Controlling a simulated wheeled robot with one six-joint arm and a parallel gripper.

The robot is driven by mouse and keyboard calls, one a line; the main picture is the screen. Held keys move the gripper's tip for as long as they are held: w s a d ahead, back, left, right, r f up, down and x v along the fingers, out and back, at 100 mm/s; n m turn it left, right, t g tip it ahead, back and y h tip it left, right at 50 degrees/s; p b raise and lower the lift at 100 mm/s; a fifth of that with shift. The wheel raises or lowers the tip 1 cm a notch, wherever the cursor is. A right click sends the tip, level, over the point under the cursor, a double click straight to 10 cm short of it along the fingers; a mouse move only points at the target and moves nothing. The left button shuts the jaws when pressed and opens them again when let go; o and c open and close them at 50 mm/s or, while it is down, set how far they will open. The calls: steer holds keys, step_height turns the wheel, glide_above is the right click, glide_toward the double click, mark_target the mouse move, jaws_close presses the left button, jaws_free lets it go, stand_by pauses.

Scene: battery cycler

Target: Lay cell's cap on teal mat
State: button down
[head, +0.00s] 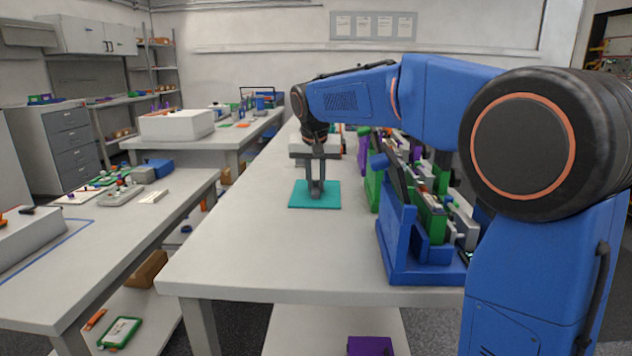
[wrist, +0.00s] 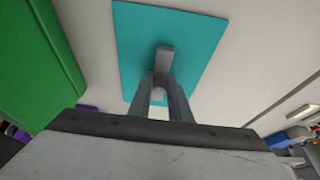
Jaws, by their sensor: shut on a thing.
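My gripper (head: 316,192) points down over the teal mat (head: 299,202), near its middle. In the wrist view its fingers (wrist: 161,85) are closed together around a small grey piece (wrist: 165,57), which I take to be the cap. The piece lies over the mat (wrist: 135,40) in that view; whether it touches the mat cannot be told. The mat lies flat on the pale bench. I cannot pick out the cap's cell for certain.
A blue rack (head: 400,245) with green and dark modules stands right of the mat, under my arm. A tall green block (wrist: 45,55) is left of the mat in the wrist view. The bench (head: 240,250) left and front of the mat is clear.

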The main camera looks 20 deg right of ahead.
steer(key=shift+f, duration=0.1)
steer(key=c, duration=1.6)
jaws_free()
steer(key=shift+c, duration=0.2)
steer(key=v, duration=1.2)
steer(key=shift+s+a, duration=0.1)
